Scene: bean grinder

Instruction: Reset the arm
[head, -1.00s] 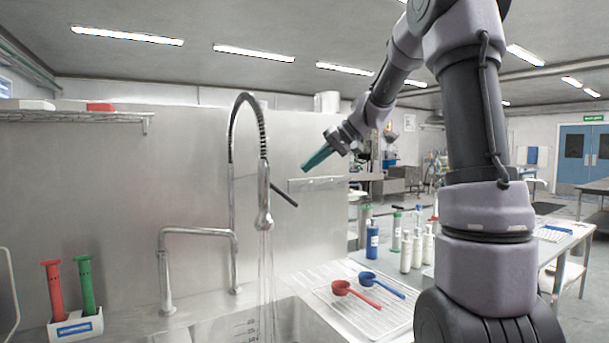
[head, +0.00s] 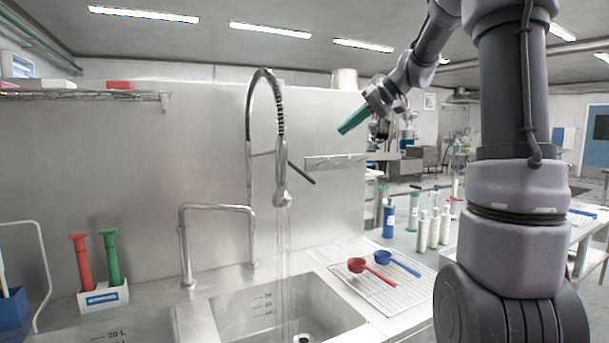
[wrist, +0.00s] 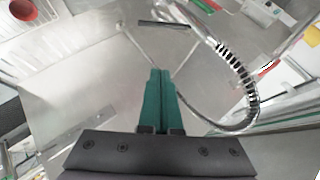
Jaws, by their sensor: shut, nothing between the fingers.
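My gripper (head: 343,130) is in the upper right of the head view, raised in the air to the right of the tall spring faucet (head: 282,150) and above its level of the drying rack. Its teal fingers are together and hold nothing. In the wrist view the two teal fingers of my gripper (wrist: 160,75) lie side by side, pointing toward the steel surface behind. The spring hose of the faucet (wrist: 243,85) curves past to the right of the fingers there, apart from them in the picture.
Water runs from the faucet into the steel sink (head: 235,305). A drying rack (head: 345,285) holds a red scoop (head: 357,265) and a blue scoop (head: 383,257). Several bottles (head: 433,228) stand behind it. A white holder (head: 104,298) with red and green tools stands at left.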

